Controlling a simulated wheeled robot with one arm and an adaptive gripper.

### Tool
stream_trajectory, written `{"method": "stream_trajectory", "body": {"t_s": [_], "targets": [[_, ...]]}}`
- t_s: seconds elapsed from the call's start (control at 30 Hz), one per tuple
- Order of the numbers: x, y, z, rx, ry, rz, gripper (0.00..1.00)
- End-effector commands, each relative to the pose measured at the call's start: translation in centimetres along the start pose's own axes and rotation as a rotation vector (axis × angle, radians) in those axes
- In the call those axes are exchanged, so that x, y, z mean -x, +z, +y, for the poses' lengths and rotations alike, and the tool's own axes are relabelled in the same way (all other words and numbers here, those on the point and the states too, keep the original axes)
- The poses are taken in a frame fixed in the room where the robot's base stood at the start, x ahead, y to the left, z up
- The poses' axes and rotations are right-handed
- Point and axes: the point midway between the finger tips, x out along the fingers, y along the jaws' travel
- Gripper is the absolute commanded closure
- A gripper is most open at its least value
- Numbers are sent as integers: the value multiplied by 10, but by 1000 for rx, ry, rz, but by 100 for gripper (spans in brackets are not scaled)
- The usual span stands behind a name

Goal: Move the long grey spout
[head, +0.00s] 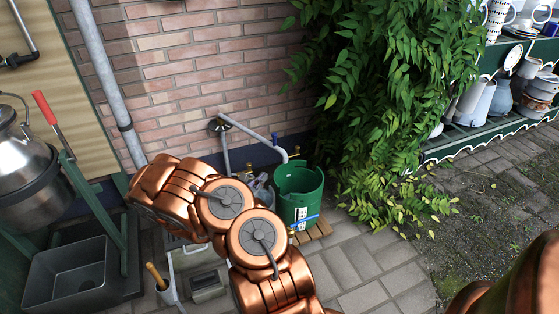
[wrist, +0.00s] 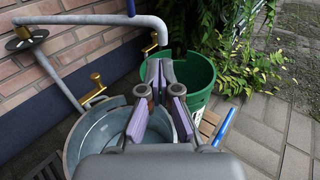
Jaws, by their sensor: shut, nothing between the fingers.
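The long grey spout (head: 252,134) runs out from a round wall fitting over the buckets and bends down at its free end, in the head view. In the wrist view the spout (wrist: 90,19) crosses the top left, its bent end above the green bucket (wrist: 198,88). My gripper (wrist: 159,85) is shut and empty, with its purple pads low over the buckets. It appears below the spout in the picture and apart from it. In the head view my copper arm hides most of the gripper.
A grey metal tub (wrist: 92,140) stands left of the green bucket. Brass taps (wrist: 95,88) project from the brick wall. A blue handle (wrist: 131,8) sits by the spout. A blue rod (head: 304,221) is beside the green bucket. Leafy vines (head: 375,90) hang at right; paving lies in front.

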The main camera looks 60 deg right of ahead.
Motion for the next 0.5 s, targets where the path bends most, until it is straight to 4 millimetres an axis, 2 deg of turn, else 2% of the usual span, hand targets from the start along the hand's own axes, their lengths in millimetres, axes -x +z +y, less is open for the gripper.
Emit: {"method": "stream_trajectory", "body": {"t_s": [0.17,0.5], "targets": [[-10,-4,1,3,5,5,100],[-57,-5,0,1,2,2,100]]}}
